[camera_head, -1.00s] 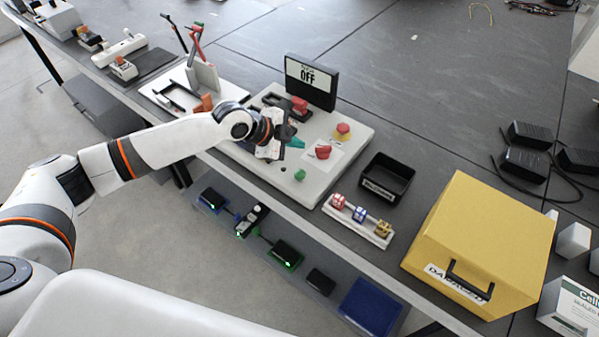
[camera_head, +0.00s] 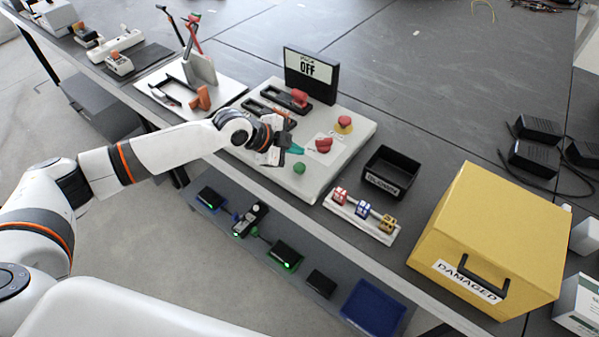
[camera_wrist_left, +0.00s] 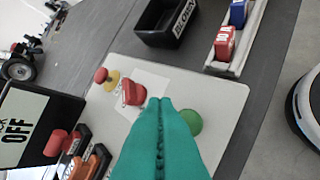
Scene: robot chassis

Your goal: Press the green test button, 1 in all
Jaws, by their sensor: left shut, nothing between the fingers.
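The green test button (camera_head: 299,168) sits on the near part of a white control panel (camera_head: 340,166). It also shows in the left wrist view (camera_wrist_left: 192,122), just right of my fingertips. My left gripper (camera_head: 292,149) has teal fingers, shut and empty, above the panel and a little behind and left of the button. In the left wrist view the shut fingers (camera_wrist_left: 160,115) cover part of the panel, and I see no clear contact with the button. A display (camera_head: 310,74) behind the panel reads OFF. My right gripper is not in view.
A red switch (camera_head: 323,145) and a red button on yellow (camera_head: 344,122) stand close to the green button. A black bin (camera_head: 390,172), a rack of colored blocks (camera_head: 362,211) and a yellow box (camera_head: 490,235) lie to the right.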

